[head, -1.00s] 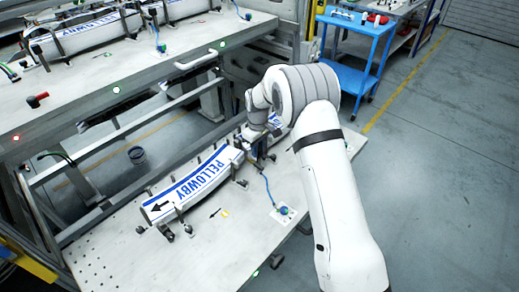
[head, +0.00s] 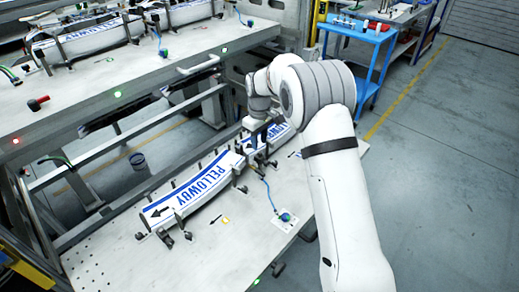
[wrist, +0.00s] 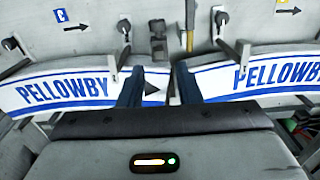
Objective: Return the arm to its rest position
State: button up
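My white arm (head: 335,165) reaches from the bottom right over the lower bench. My gripper (wrist: 158,90) shows two dark blue fingers spread apart with nothing held between them. In the head view it is small and partly hidden by my own wrist, above the joint between two curved white panels. The left panel (head: 190,192) carries blue PELLOWBY lettering and a black arrow. The right panel (head: 272,140) is partly covered by my arm. In the wrist view the left panel (wrist: 60,90) and right panel (wrist: 250,80) lie end to end beyond the fingers.
Clamps and posts line the panels. A blue cable runs to a green-topped button plate (head: 284,219) near my arm. An upper bench (head: 100,90) with more white panels stands at the left. A blue cart (head: 365,45) is behind. The grey floor (head: 450,160) on the right is clear.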

jog(key=shift+r, duration=0.45)
jog(key=shift+r, duration=0.1)
jog(key=s+d+r+m+t, duration=0.1)
jog(key=s+d+r+m, duration=0.4)
jog(key=s+d+r, duration=0.8)
jog(key=s+d+m+t, duration=0.1)
jog(key=s+d+m, duration=0.1)
jog(key=s, duration=0.9)
jog(key=s+d+r+m+t, duration=0.1)
jog(key=s+d+m, duration=0.2)
jog(key=s, duration=0.9)
jog(key=shift+d, duration=1.15)
jog(key=shift+r, duration=0.1)
